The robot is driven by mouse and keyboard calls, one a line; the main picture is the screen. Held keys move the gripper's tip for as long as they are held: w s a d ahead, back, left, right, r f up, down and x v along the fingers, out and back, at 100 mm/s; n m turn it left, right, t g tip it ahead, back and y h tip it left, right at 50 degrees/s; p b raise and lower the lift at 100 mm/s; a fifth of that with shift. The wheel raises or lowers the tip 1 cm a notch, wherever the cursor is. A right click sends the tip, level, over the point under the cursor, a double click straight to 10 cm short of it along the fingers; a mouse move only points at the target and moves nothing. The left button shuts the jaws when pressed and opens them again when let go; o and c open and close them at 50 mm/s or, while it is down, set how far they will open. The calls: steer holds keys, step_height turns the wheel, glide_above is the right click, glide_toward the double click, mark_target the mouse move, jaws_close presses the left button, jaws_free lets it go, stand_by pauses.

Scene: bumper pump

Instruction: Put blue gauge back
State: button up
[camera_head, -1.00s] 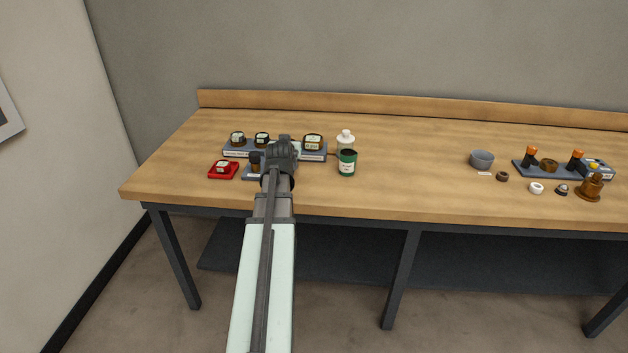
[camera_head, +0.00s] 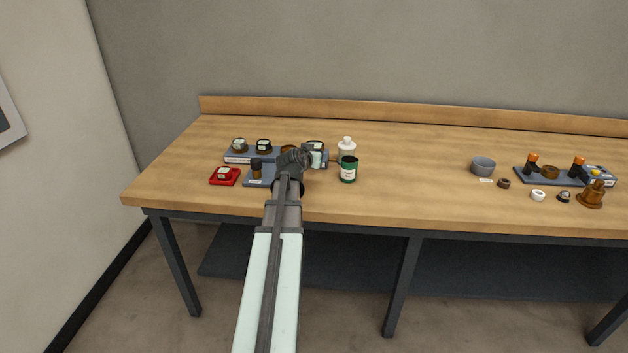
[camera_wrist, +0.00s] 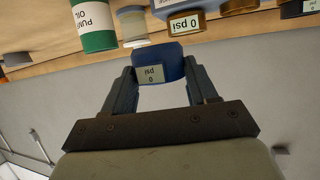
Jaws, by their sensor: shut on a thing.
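The blue gauge (camera_wrist: 158,62) has a pale face reading 0 psi. In the wrist view my gripper (camera_wrist: 159,78) is shut on it, one finger on each side. In the head view my gripper (camera_head: 303,158) is in front of the right part of the grey gauge rack (camera_head: 238,158), and a pale face shows at its tip. Two gauges, a left one (camera_head: 239,145) and a second one (camera_head: 263,146), stand on the rack. My gripper partly hides the rack's right half. A brass-rimmed gauge (camera_wrist: 187,22) shows beyond the held gauge in the wrist view.
A green can (camera_head: 348,169) and a white bottle (camera_head: 346,147) stand just right of the rack. A red tray (camera_head: 224,176) holding a small gauge and a low dark stand (camera_head: 257,176) are in front.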

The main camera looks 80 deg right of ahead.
glide_above(314, 189)
steer(key=shift+w+f, duration=0.1)
steer(key=shift+f, duration=4)
steer(key=shift+f, duration=0.2)
steer(key=shift+f, duration=0.15)
steer(key=shift+a+f, duration=0.1)
steer(key=shift+f, duration=0.25)
steer(key=o, duration=1.2)
steer(key=shift+o, duration=0.2)
steer(key=shift+r, duration=0.3)
steer(key=v, duration=1.2)
steer(key=shift+r, duration=0.4)
